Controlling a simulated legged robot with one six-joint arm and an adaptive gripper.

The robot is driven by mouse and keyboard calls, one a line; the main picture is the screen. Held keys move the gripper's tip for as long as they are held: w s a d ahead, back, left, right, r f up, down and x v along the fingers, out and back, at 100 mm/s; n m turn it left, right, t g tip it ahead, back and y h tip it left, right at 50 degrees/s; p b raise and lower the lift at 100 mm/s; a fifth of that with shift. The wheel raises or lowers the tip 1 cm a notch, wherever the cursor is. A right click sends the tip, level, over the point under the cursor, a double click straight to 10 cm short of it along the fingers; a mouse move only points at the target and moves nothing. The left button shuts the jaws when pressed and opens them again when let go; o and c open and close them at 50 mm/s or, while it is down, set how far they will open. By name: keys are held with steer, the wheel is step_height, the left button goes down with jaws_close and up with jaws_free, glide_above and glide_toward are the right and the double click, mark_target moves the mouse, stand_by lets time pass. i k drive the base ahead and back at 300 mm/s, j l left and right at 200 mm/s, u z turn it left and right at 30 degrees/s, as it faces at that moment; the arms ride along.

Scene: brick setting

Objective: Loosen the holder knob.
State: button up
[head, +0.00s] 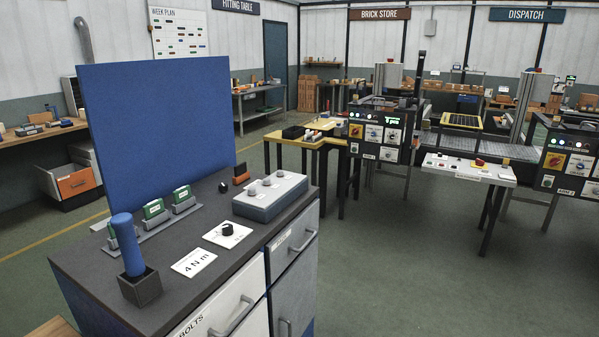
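On the dark top of a workbench cabinet (185,282) in the head view, a grey block (270,207) carries several small grey knobs (268,181). In front of it, a black knob (227,229) sits on a white plate with small markings. I cannot tell from the picture which of these is the holder knob, or how tight any is. A blue-handled tool (126,245) stands upright in a black square holder (140,288) at the near left corner. My gripper is not in view.
Several green-faced units (153,209) stand on a grey rail before a tall blue panel (155,125). A white card reading "4 N m" (194,262) lies flat near the front. Drawers with handles (232,315) face right. Green floor (400,270) to the right is open, before control stations (467,168).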

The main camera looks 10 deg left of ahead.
mark_target(223, 187)
steer(key=i+l+z, duration=0.1)
steer(key=i+z, duration=0.35)
steer(key=i, duration=1)
steer(key=i+u, duration=0.8)
steer(key=i+l+u, duration=0.15)
steer(key=u, duration=0.25)
steer(key=i+u, duration=0.15)
steer(key=u, duration=0.25)
steer(key=i+l+u, duration=0.1)
steer(key=u, duration=0.3)
steer(key=i+l+u, duration=0.1)
steer(key=i+u, duration=0.15)
steer(key=u, duration=0.15)
steer(key=i+l+u, duration=0.1)
steer(key=u, duration=0.3)
steer(key=i+l+u, duration=0.25)
steer(key=u, duration=0.15)
steer(key=i+l+u, duration=0.2)
steer(key=l+u, duration=0.2)
